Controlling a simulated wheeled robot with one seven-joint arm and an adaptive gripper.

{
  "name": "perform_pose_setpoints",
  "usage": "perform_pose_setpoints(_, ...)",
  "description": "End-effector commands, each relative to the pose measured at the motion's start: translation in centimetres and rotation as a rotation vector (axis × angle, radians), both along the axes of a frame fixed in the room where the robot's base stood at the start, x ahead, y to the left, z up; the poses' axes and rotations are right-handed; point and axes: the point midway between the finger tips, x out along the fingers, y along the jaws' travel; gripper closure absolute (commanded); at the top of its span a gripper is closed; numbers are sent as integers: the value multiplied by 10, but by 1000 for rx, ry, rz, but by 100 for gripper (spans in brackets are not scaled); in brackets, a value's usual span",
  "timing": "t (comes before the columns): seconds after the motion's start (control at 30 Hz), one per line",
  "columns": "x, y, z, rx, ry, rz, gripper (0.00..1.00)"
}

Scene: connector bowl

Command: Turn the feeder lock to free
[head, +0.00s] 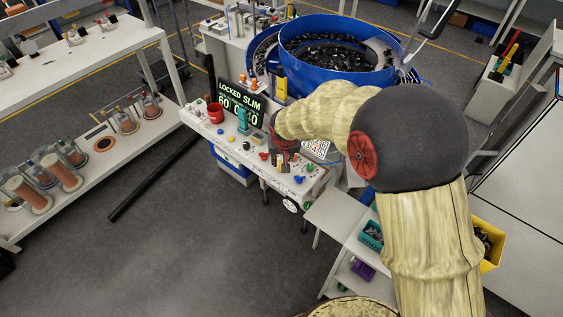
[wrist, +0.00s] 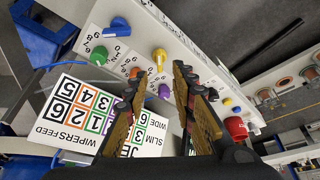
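A control panel (head: 248,158) carries a display (head: 240,103) reading "LOCKED SLIM" above partly covered digits. In the wrist view, a yellow handle-like knob (wrist: 160,57) stands on the panel just beyond and between the fingertips of my gripper (wrist: 160,76). The two fingers are apart with nothing seen between them, so my gripper is open. I cannot tell whether they touch the knob.
Nearby are blue (wrist: 120,25), green (wrist: 99,55), orange (wrist: 135,72) and purple (wrist: 164,91) knobs. A printed card (wrist: 68,112) lies beside them. A red cup-like part (head: 215,112) stands at the panel's left. A blue bowl feeder (head: 292,62) stands behind.

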Motion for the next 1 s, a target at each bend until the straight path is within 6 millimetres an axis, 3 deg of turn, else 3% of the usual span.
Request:
perform_pose_setpoints(0.2,13,-1,-35,-1,2,1,74)
perform_pose_setpoints(0.4,22,-1,-54,-1,1,0,74)
perform_pose_setpoints(0.77,24,-1,-59,0,0,0,74)
perform_pose_setpoints(1.0,24,-1,-59,0,0,0,87)
